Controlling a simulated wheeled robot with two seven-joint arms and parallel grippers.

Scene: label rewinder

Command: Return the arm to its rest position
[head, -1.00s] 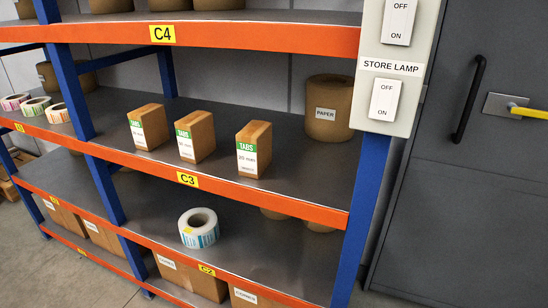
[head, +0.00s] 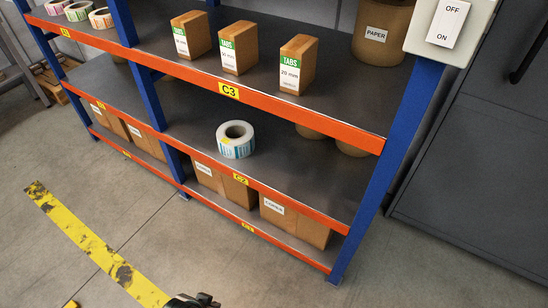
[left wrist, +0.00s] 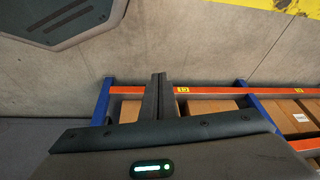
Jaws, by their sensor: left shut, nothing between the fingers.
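My left gripper (left wrist: 158,80) shows in the left wrist view, its two dark fingers pressed together with nothing between them. It hangs over the grey floor in front of the shelf rack's low beam, clear of the goods as far as I can tell. In the head view only a small black part, probably of my left arm, shows at the bottom edge; the gripper's fingers cannot be made out there. My right gripper is in neither view.
The blue and orange rack (head: 305,118) holds boxes marked TABS (head: 297,65), a label roll (head: 235,139) and low cartons (head: 295,218). A switch panel (head: 450,25) is on its right post, beside a grey cabinet (head: 475,165). Open floor with a yellow strip (head: 90,240) lies in front.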

